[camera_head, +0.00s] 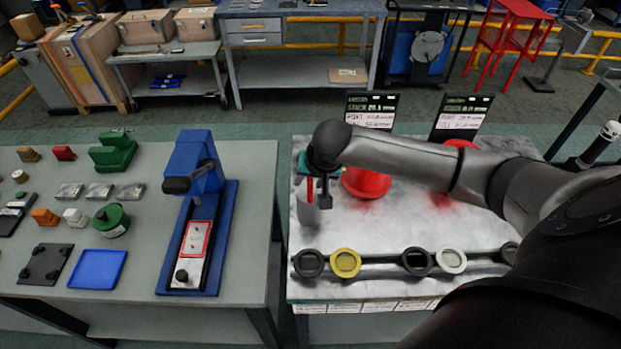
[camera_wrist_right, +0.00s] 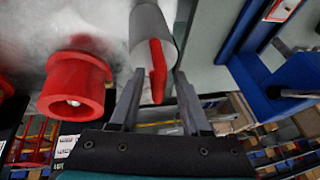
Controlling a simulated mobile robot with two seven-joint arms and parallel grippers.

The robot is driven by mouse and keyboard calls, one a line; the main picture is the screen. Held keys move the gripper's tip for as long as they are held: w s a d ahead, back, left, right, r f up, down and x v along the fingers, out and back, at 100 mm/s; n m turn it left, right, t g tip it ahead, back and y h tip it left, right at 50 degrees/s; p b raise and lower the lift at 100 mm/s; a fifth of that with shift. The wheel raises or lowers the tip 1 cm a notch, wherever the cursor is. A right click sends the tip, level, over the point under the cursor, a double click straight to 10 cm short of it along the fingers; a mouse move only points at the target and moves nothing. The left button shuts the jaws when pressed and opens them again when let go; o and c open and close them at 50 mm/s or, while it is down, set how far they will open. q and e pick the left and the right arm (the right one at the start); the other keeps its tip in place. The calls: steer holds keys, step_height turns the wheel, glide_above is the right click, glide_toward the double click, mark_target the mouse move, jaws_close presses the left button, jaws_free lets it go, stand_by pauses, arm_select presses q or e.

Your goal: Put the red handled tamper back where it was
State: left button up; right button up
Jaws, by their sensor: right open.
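The tamper shows in the head view as a grey cylinder (camera_head: 307,215) with a strip of red near its top, at the left end of the metal-topped table (camera_head: 400,220). In the right wrist view, its grey body (camera_wrist_right: 151,25) and red handle (camera_wrist_right: 157,72) lie ahead of my right gripper (camera_wrist_right: 159,78). The jaws are open, one finger on each side of the red handle; I cannot tell whether either touches it. In the head view my right gripper (camera_head: 320,186) is beside the tamper's top and partly hides it. My left gripper is not in view.
A red round container (camera_head: 366,184) stands just right of my right gripper, and another (camera_head: 460,144) is partly behind my arm. Several ringed holders, including a yellow one (camera_head: 345,263), line the front rail. A blue press (camera_head: 192,175) stands on the left table.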

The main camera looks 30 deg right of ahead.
steer(key=shift+r, duration=0.2)
steer(key=p+v, duration=0.1)
steer(key=v, duration=1.1)
steer(key=shift+p, duration=0.4)
steer(key=shift+f, duration=0.1)
